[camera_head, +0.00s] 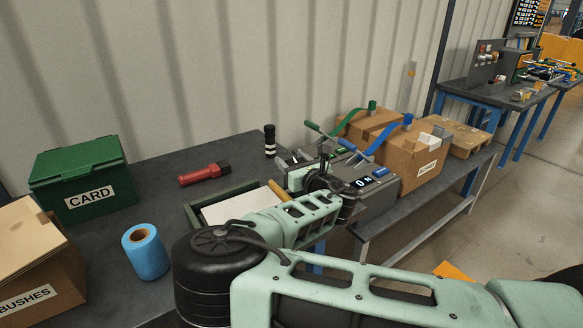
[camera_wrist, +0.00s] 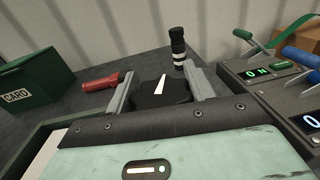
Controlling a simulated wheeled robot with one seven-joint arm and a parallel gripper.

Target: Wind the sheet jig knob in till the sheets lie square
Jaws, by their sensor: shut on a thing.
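The sheet jig (camera_head: 193,219) is a low dark-green frame on the bench, left of my gripper in the head view. White sheets (camera_head: 232,207) lie in it, partly hidden behind my arm. The wrist view shows only a corner of the white sheets (camera_wrist: 57,140), so I cannot tell how square they lie. A black knob (camera_wrist: 148,92) with a white pointer mark sits between the grey fingers of my gripper (camera_wrist: 161,90), which is shut on it. In the head view my gripper (camera_head: 318,163) covers the knob.
A grey console (camera_head: 372,202) with green and blue levers stands close right of my gripper. A green CARD box (camera_head: 82,172), blue roll (camera_head: 145,255) and BUSHES carton (camera_head: 42,262) are left.

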